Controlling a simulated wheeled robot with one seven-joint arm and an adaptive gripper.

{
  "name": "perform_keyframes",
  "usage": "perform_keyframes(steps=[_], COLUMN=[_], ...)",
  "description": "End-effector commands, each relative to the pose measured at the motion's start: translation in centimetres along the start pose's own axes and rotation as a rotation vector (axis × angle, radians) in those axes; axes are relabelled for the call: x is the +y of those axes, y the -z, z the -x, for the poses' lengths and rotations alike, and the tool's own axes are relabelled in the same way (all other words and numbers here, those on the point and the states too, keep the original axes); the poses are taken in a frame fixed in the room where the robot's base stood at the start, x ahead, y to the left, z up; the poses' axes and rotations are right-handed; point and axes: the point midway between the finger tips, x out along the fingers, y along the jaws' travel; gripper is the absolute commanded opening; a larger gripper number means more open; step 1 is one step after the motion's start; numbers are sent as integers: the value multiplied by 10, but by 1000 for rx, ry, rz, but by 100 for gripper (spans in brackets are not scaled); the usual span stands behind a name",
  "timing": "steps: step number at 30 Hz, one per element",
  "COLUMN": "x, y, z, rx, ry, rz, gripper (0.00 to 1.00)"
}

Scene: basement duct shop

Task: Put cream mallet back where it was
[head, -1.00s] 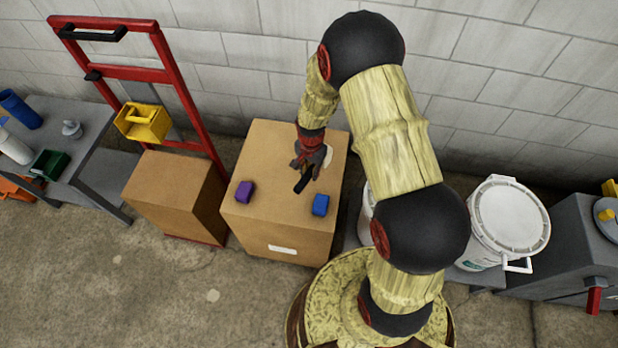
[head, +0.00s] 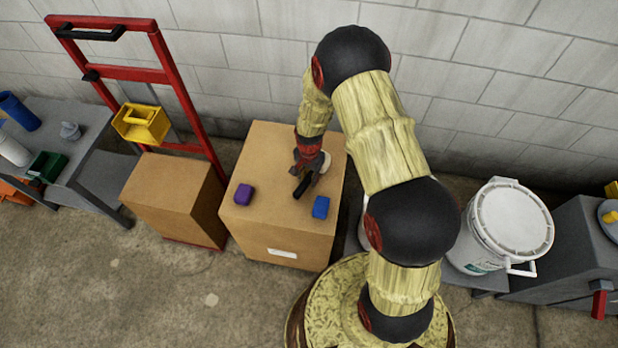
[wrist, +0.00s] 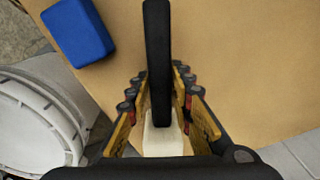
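The cream mallet lies on top of a large cardboard box (head: 262,215). Its black handle (head: 301,188) points towards the front and its cream head (head: 323,163) is partly hidden by my gripper (head: 309,172). In the wrist view the black handle (wrist: 158,50) runs up the picture and the cream head (wrist: 162,138) lies low between the fingers. My gripper (wrist: 160,105) is open, with one finger on each side of the mallet and a gap showing on both sides. Whether the fingertips touch the box top is hidden.
A purple block (head: 243,194) and a blue block (head: 320,207) lie on the same box. A red hand truck (head: 178,100) with another box (head: 172,195) stands left, beside a grey bench (head: 88,150). A white bucket (head: 508,222) stands right.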

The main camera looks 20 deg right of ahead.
Motion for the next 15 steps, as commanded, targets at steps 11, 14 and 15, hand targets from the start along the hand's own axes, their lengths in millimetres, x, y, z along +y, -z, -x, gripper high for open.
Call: perform_keyframes(steps=[11,14,15], x=[0,0,0], y=[0,0,0], z=[0,1,1], rx=[0,0,0], ry=[0,1,1], rz=[0,0,0], gripper=[37,37,37])
